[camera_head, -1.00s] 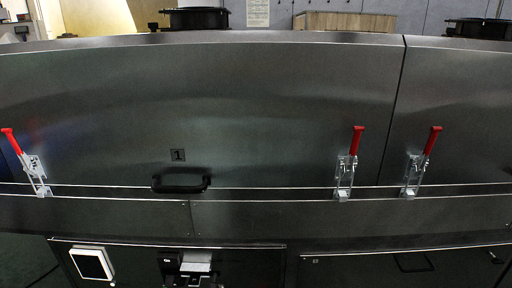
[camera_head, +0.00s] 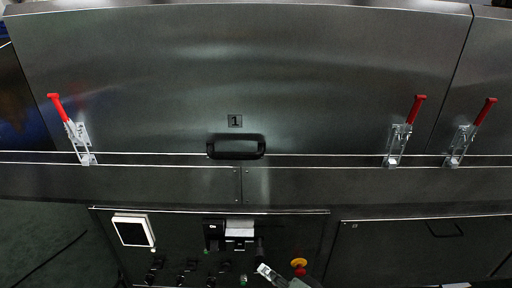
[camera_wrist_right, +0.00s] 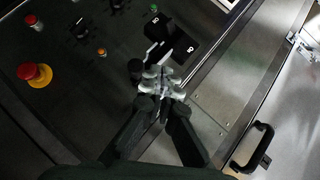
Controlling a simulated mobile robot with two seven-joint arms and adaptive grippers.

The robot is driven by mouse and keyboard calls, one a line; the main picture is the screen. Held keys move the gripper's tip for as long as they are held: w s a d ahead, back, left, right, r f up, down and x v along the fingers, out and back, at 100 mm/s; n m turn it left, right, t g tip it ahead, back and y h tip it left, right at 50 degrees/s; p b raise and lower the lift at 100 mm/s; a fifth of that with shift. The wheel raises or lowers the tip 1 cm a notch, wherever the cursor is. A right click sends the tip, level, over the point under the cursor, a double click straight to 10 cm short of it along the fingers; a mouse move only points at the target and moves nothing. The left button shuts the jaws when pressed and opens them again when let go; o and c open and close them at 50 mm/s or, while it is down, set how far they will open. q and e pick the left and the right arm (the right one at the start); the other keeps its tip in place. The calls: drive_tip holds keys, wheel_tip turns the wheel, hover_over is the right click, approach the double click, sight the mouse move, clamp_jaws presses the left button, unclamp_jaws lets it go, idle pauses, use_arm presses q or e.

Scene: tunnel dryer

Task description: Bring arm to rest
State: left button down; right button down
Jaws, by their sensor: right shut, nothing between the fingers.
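My right gripper (camera_head: 266,272) shows at the bottom edge of the head view, in front of the control panel (camera_head: 180,250). In the right wrist view my right gripper (camera_wrist_right: 162,84) is shut with nothing between its fingers. Its tips appear close to the black switch block (camera_wrist_right: 176,38), but I cannot tell whether they touch it. My left gripper is in neither view.
The steel dryer cover (camera_head: 320,80) carries a black handle (camera_head: 236,148) and toggle clamps with red levers (camera_head: 416,108). The panel has a white-framed screen (camera_head: 132,231), several knobs and a red emergency button (camera_head: 299,263). Dark floor (camera_head: 40,240) lies at left.

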drive_tip(key=s+d+f+n+g+h, duration=0.15)
drive_tip(key=d+f, duration=0.25)
drive_tip(key=d, duration=0.4)
drive_tip(key=s+d+f+n+g+h, duration=0.1)
drive_tip(key=s+d+f+n+h, duration=0.2)
drive_tip(key=d, duration=0.5)
drive_tip(key=s+d+f+n+g+h, duration=0.15)
drive_tip(key=d+f, duration=0.25)
drive_tip(key=d, duration=0.4)
drive_tip(key=s+d+n+g+h, duration=0.2)
drive_tip(key=s+d+h, duration=0.25)
drive_tip(key=d, duration=0.55)
drive_tip(key=s+d+n+g+h, duration=0.1)
drive_tip(key=s+d+n+h, duration=0.15)
drive_tip(key=s+d, duration=0.55)
drive_tip(key=a+f+m+y, duration=0.1)
drive_tip(key=a+f, duration=0.2)
drive_tip(key=a, duration=0.6)
drive_tip(key=a+f+m+g+y, duration=0.1)
drive_tip(key=a+f+m+y, duration=0.1)
drive_tip(key=a, duration=0.6)
drive_tip(key=shift+s+a+f+y, duration=0.3)
drive_tip(key=shift+a+f, duration=0.1)
drive_tip(key=shift+f, duration=0.45)
